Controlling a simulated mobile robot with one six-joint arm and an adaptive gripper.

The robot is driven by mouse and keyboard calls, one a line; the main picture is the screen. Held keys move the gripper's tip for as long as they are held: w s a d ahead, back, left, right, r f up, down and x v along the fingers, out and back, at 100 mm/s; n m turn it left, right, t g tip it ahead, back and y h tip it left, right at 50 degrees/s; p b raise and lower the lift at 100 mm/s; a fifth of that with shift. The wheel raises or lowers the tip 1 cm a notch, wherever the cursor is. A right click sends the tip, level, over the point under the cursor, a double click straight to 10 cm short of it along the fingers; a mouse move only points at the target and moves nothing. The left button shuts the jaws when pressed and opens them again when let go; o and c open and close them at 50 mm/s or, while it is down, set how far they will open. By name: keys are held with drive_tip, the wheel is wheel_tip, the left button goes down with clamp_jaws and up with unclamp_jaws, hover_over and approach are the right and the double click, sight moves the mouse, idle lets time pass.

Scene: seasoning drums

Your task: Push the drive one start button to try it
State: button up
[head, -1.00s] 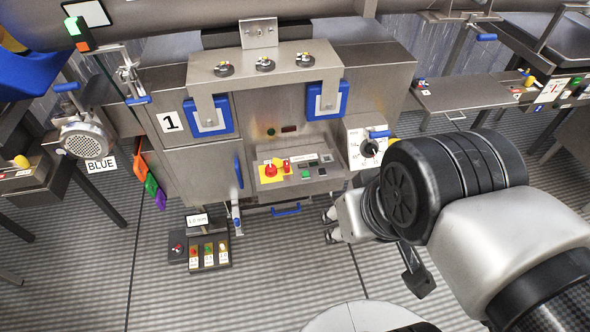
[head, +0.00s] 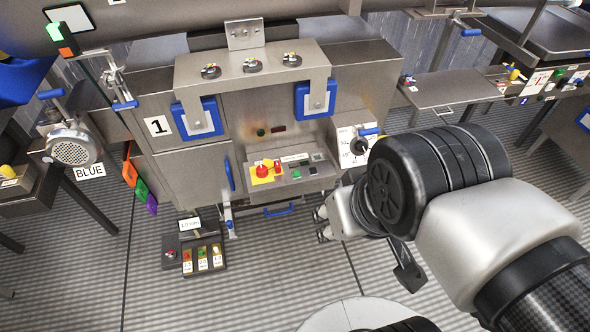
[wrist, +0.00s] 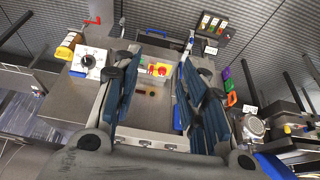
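The machine marked "1" (head: 215,110) has a sloped control panel (head: 318,170) with a green button (head: 296,174) and a red mushroom button (head: 262,170) on yellow. I cannot read which button is the drive one start. My gripper (head: 321,224) hangs in front of the panel, to its lower right, touching nothing visible. In the wrist view my gripper (wrist: 168,42) has its fingers spread apart and empty, with the red mushroom button (wrist: 162,69) showing between them.
A dial box (head: 355,147) with a blue handle is right of the panel. A blue handle (head: 281,211) sticks out below it. A motor (head: 74,148) is at the left. A side table (head: 445,92) stands at the right.

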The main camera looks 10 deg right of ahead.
clamp_jaws()
idle(1.5)
